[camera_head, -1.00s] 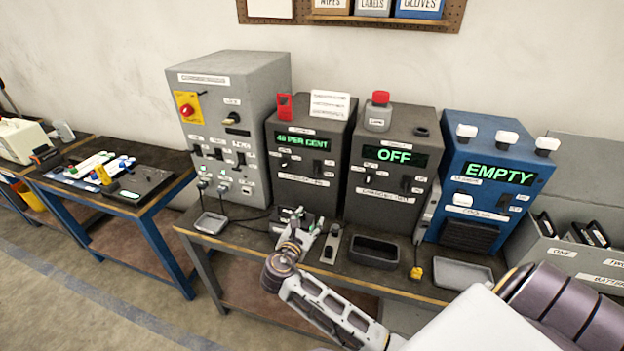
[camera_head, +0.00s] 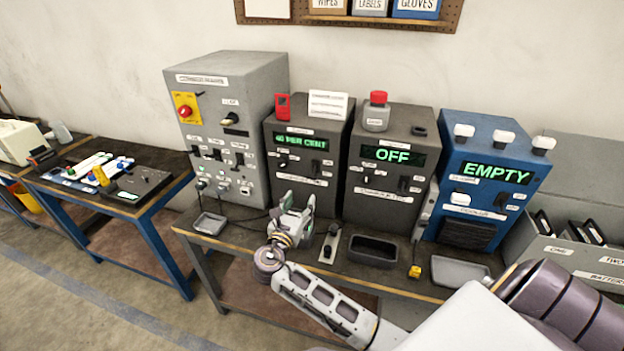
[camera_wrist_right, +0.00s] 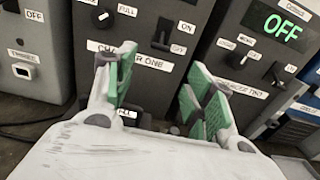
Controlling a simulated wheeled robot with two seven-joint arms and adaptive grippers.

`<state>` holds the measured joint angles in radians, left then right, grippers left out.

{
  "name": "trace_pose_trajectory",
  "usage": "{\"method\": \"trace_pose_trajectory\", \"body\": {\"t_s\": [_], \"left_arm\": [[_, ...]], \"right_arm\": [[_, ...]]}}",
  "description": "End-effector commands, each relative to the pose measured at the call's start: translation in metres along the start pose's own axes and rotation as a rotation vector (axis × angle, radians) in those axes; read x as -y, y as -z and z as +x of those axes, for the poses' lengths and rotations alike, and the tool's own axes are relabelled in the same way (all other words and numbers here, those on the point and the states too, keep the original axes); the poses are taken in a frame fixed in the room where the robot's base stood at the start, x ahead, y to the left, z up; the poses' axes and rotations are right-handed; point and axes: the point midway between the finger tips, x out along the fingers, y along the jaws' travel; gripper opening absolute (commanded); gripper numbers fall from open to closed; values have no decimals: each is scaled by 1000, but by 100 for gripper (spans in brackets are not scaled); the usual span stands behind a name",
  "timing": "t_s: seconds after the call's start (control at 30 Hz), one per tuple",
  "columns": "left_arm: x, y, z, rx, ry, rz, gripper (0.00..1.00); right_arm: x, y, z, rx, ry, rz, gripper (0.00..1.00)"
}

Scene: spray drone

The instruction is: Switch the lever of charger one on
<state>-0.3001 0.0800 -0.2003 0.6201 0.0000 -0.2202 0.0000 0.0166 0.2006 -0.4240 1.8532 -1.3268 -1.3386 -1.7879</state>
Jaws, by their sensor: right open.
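Charger one (camera_head: 297,195) is a dark grey box with a green "PER CENT" display. Its black lever (camera_wrist_right: 162,34) is on its front, right of a round knob, beside ON and OFF labels; I cannot tell for certain which way it is set. The lever also shows small in the head view (camera_head: 317,167). My right gripper (camera_head: 296,208) is open and empty in front of the charger's lower front. In the right wrist view its green-padded fingers (camera_wrist_right: 157,80) stand apart, below the lever and not touching it. My left gripper is not in view.
Charger two (camera_head: 388,165), showing OFF, stands close on the right with a similar lever. A grey power box (camera_head: 228,100) stands on the left and a blue cooler box (camera_head: 484,180) further right. A black tray (camera_head: 374,250) and small devices lie on the bench in front.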

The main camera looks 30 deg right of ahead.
Motion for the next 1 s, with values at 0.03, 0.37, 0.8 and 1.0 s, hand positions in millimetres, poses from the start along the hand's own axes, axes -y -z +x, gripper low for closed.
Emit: {"method": "trace_pose_trajectory", "body": {"t_s": [0.03, 0.37, 0.8, 1.0], "left_arm": [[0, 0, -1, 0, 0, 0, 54], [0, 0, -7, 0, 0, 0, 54], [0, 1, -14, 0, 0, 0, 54], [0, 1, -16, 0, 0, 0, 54]], "right_arm": [[0, -1, 4, 1, 1, 0, 54], [0, -2, 43, 1, 2, -1, 54], [0, -2, 101, 0, 1, 1, 54], [0, -1, 121, 0, 0, 0, 54]]}}
